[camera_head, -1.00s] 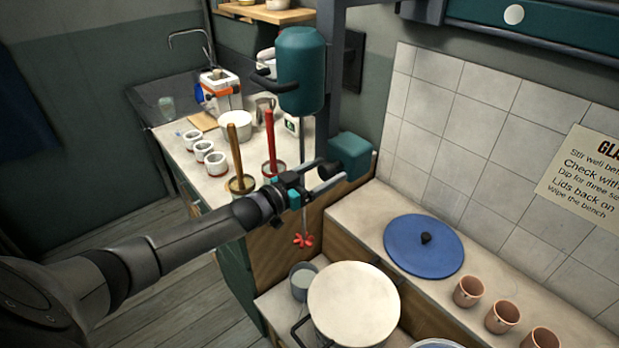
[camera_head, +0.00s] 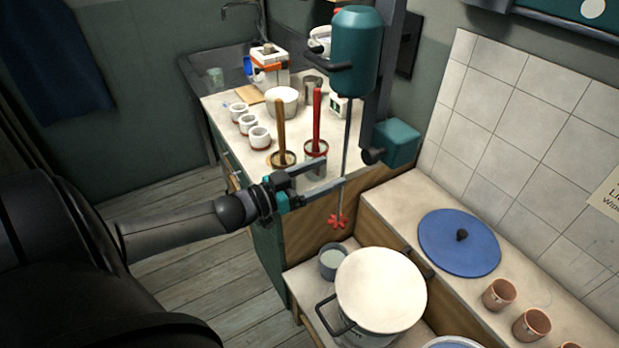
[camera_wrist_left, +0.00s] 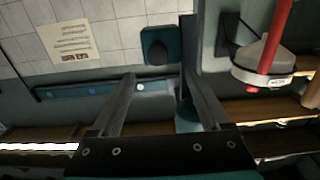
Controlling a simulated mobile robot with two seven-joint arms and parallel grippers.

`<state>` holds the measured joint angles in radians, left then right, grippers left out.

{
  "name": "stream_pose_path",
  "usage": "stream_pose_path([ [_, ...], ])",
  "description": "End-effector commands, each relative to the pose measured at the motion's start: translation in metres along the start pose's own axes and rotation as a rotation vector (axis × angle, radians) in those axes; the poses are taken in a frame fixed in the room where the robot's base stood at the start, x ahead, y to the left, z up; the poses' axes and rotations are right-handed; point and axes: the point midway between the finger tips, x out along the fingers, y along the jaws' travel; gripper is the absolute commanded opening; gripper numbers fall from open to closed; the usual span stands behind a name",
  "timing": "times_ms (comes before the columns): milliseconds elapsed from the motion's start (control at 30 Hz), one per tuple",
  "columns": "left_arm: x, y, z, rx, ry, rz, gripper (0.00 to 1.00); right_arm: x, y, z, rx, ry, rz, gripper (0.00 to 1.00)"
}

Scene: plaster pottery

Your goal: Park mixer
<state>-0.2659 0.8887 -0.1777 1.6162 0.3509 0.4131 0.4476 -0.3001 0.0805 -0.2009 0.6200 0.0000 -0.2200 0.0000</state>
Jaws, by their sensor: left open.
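The mixer has a teal motor housing (camera_head: 355,50) with a black handle, high on a dark column. Its thin shaft hangs down to a red propeller (camera_head: 338,221), which is in the air above and left of the white round pot (camera_head: 381,290). A teal box (camera_head: 400,145) with a black knob (camera_head: 373,156) is on the column. My left gripper (camera_head: 334,174) is open and empty, left of the knob and apart from it. In the left wrist view, its spread fingers (camera_wrist_left: 165,85) have nothing between them; the teal box (camera_wrist_left: 160,45) shows beyond. My right gripper is not visible.
A small grey bucket (camera_head: 333,262) stands beside the pot. A blue lid (camera_head: 459,243) and terracotta cups (camera_head: 499,294) are on the right bench. The floor at left is clear.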

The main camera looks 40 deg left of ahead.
Motion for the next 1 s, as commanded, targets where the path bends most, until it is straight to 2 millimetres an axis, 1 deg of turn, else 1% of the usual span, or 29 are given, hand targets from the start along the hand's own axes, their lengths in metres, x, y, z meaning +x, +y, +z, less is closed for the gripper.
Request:
stream_pose_path([
  [100, -0.014, 0.001, 0.0, -0.001, -0.002, 0.001, 0.8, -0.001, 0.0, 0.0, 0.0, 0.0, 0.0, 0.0],
  [300, -0.029, 0.0, 0.0, 0.0, 0.0, 0.0, 0.8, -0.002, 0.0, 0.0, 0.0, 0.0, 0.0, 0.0],
  [500, -0.033, 0.0, -0.001, 0.001, 0.001, 0.0, 0.8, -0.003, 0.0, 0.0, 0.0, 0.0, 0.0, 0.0],
  [1000, -0.033, 0.0, 0.0, 0.001, 0.001, 0.0, 0.8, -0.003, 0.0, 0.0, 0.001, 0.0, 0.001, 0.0],
])
